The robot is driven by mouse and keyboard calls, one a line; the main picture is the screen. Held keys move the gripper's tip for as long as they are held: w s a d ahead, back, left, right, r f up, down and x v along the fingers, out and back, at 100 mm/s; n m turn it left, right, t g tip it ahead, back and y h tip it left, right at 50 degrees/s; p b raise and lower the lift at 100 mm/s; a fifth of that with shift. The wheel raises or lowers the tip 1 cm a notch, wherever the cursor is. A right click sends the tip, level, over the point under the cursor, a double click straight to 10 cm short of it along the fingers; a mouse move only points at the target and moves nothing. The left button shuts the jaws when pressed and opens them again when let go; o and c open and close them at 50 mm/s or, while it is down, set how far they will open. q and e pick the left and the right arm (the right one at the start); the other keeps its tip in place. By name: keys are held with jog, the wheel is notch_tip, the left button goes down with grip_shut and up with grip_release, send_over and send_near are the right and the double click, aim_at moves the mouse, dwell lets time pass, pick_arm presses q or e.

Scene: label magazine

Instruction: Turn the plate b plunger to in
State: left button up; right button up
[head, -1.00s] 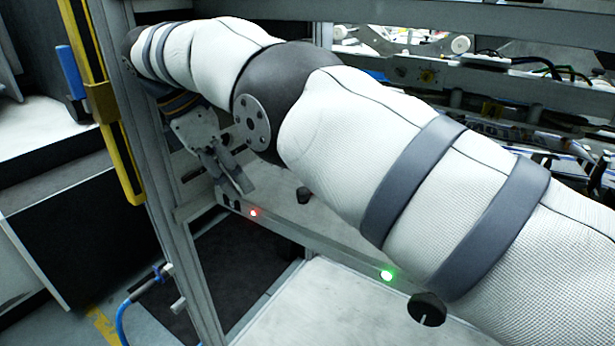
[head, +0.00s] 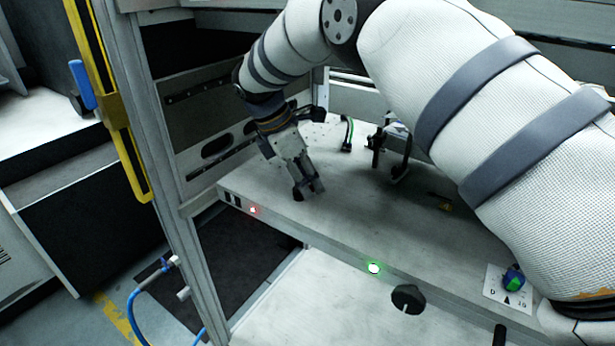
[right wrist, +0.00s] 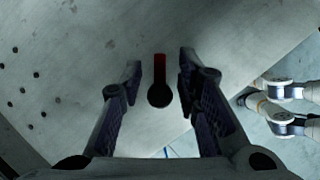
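My right gripper (head: 309,191) points down close over the grey bench plate (head: 345,215), at its left part. In the right wrist view the right gripper (right wrist: 158,78) is open, with one finger on each side of a black round knob with a dark red bar (right wrist: 160,94), which looks like the plunger. There are gaps on both sides of the knob. Whether its height matches the fingertips I cannot tell. In the head view the fingers largely hide that spot. No label reading plate b is legible. My left gripper is not in view.
The plate's front edge has a red light (head: 253,210), a green light (head: 374,268) and a black knob (head: 408,298) below. A blue-green dial (head: 513,279) sits at the right. A dark bracket (head: 390,155) stands behind my gripper; a frame post (head: 150,170) rises left.

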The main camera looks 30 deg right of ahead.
jog(key=shift+c, duration=0.6)
jog(key=c, duration=0.4)
jog(key=shift+r, duration=0.1)
grip_shut()
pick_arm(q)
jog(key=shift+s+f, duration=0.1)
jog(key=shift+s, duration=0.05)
pick_arm(e)
jog(key=shift+m, duration=0.4)
jog(key=m, duration=0.1)
jog(key=m+g+b, duration=0.1)
jog(key=m, duration=0.1)
jog(key=m+y, duration=0.1)
jog(key=shift+s+m+g, duration=0.25)
jog(key=shift+m+g, duration=0.05)
jog(key=shift+g, duration=0.1)
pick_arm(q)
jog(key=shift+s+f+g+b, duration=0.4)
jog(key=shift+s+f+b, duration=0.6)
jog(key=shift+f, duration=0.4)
pick_arm(e)
jog(key=shift+s+a+r+m+g+y, duration=0.15)
jog(key=shift+m+g+y, duration=0.15)
jog(key=shift+m, duration=0.9)
jog(key=shift+s+a+m+g+y, duration=0.15)
jog(key=shift+m+y, duration=0.25)
jog(key=shift+m, duration=0.8)
